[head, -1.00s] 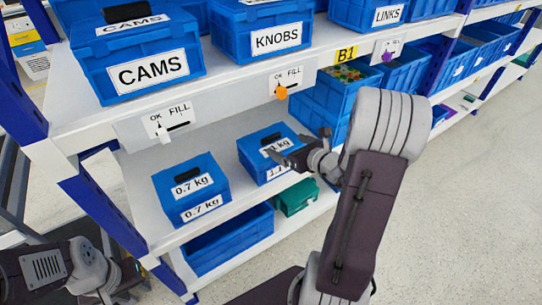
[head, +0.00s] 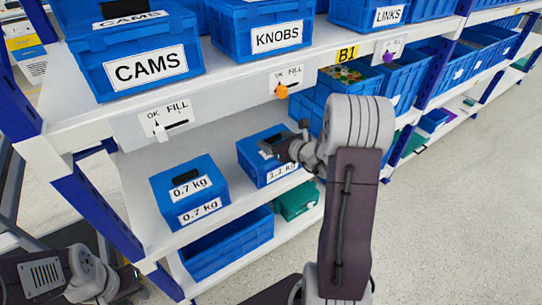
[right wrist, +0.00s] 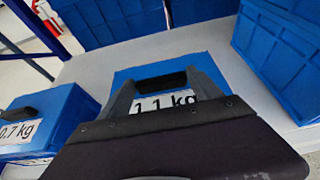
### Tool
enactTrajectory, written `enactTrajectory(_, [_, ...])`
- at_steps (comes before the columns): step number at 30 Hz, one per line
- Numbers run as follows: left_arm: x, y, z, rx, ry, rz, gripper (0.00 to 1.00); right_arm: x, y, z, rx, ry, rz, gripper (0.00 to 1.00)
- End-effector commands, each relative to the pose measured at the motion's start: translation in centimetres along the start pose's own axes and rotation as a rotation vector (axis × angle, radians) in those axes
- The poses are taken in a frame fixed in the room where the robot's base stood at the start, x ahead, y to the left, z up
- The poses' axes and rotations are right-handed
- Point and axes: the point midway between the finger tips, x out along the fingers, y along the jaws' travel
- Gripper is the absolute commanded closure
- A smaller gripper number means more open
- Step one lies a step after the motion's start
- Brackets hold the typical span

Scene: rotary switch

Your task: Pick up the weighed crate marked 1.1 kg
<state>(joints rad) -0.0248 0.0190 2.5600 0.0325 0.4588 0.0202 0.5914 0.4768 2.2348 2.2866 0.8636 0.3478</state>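The blue crate marked 1.1 kg (head: 252,163) stands on the lower shelf, right of a blue crate marked 0.7 kg (head: 189,190). My right gripper (head: 272,145) is over its top and hides part of it. In the right wrist view the 1.1 kg crate (right wrist: 205,66) lies straight ahead, its label partly covered. Its black handle (right wrist: 160,83) shows between the two spread fingers of my right gripper (right wrist: 161,96). I cannot tell whether the fingers touch it. My left arm is at the lower left of the head view; its fingers are not clear.
The upper shelf (head: 222,84) with crates marked CAMS (head: 140,60) and KNOBS (head: 260,30) overhangs the lower one. Sliders marked OK and FILL sit on its front edge. In the right wrist view a blue bin (right wrist: 285,60) stands close on the right. Open floor lies at the right.

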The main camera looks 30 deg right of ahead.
Motion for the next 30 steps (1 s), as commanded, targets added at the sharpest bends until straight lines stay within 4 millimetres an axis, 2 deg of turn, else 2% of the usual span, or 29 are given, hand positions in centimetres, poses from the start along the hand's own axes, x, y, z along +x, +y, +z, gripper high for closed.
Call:
enactTrajectory(1, [0.0, 0.0, 0.0, 0.0, 0.0, 0.0, 0.64, 0.0, 0.0, 0.0, 0.0, 0.0, 0.0, 0.44])
enactTrajectory(7, [0.0, 0.0, 0.0, 0.0, 0.0, 0.0, 0.64, 0.0, 0.0, 0.0, 0.0, 0.0, 0.0, 0.99])
enactTrajectory(17, [-0.2, 0.0, 0.0, 0.0, 0.0, 0.0, 0.64, -0.2, -0.1, 0.6, -0.002, -0.007, -0.001, 1.0])
enactTrajectory(30, [-2.1, 0.0, -0.2, 0.0, 0.0, 0.0, 0.64, -1.7, 0.0, 4.2, -0.004, -0.008, -0.001, 1.0])
